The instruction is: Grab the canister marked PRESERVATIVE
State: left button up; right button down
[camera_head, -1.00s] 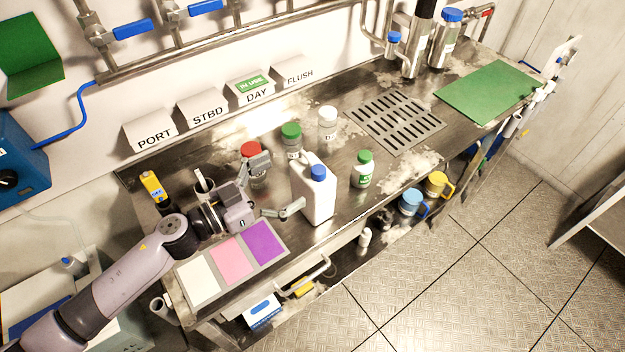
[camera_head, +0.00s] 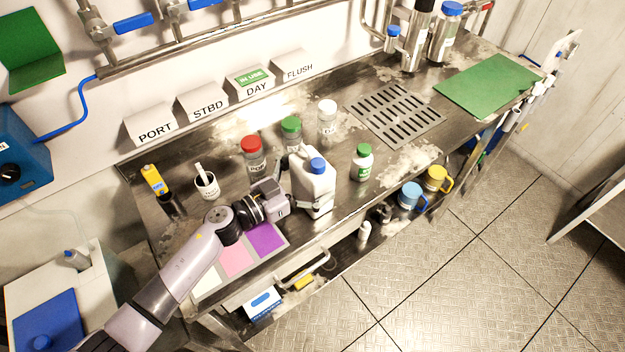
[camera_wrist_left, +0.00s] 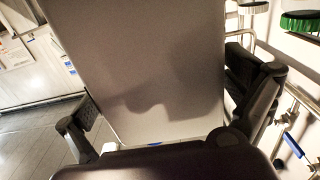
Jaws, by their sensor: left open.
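A white canister with a blue cap (camera_head: 314,190) stands upright on the steel bench; I can read no PRESERVATIVE marking on it. My left gripper (camera_head: 298,186) is at its left side, with one finger along its near face and the other partly hidden behind it. In the left wrist view the canister's plain wall (camera_wrist_left: 150,75) fills the space between the two open fingers (camera_wrist_left: 165,112). I cannot tell whether the fingers touch it. My right gripper is not in view.
Close behind are a red-capped jar (camera_head: 252,157), a green-capped jar (camera_head: 291,130) and a white-capped jar (camera_head: 327,120). A small green-capped bottle (camera_head: 362,163) stands to the right. A mug (camera_head: 206,187) stands left, a coloured card (camera_head: 240,258) lies in front.

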pick_arm(q)
jog(key=shift+s, duration=0.1)
jog(key=shift+c, duration=0.6)
jog(key=c, duration=1.7)
jog(key=shift+r, duration=0.2)
jog(key=shift+c, duration=0.3)
